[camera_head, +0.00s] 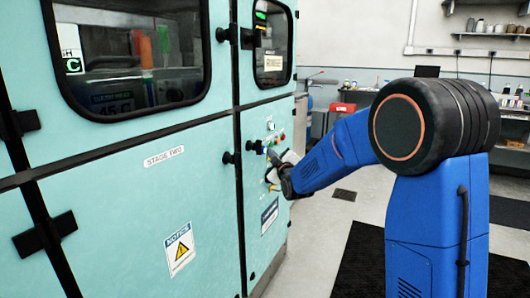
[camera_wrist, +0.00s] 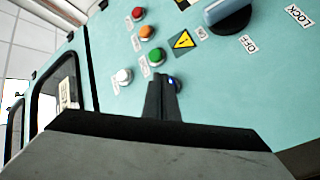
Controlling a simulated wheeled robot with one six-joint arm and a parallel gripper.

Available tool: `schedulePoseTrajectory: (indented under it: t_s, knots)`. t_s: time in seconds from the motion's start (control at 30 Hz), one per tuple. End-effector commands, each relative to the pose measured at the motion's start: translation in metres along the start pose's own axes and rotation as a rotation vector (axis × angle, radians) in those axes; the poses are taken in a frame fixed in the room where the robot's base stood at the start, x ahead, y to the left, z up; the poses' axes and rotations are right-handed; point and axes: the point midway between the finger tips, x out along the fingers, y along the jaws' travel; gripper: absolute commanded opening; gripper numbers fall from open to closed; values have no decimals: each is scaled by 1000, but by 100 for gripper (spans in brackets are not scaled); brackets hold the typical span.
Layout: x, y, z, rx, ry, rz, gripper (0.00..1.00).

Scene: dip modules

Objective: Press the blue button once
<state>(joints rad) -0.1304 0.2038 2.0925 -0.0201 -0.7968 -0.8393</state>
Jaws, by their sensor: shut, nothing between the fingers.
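The blue button (camera_wrist: 174,82) shows in the wrist view as a dark round button with a small blue glow, on the pale teal panel (camera_wrist: 220,90). My gripper (camera_wrist: 161,77) is shut and empty. Its fingertips overlap the left part of the button in that view and hide some of it. I cannot tell whether they touch it. In the head view, my gripper (camera_head: 271,156) is close to the front of the machine's panel, at the end of my blue arm.
Next to the fingertips in the wrist view are a green button (camera_wrist: 156,56), a white button (camera_wrist: 124,76), an orange button (camera_wrist: 147,32) and a red button (camera_wrist: 138,13). A large rotary switch (camera_wrist: 228,12) sits at upper right. Open floor (camera_head: 318,240) lies right of the machine.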

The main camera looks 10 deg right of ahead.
Motion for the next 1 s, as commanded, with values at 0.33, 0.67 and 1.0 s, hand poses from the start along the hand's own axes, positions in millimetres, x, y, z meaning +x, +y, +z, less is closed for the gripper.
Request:
schedulePoseTrajectory:
  t_s: [0.33,0.67,1.0]
  knots:
    - [2,-2,-2,0,0,0,0]
    - [5,-3,-3,0,1,0,0]
    - [6,-4,-4,-1,1,0,0]
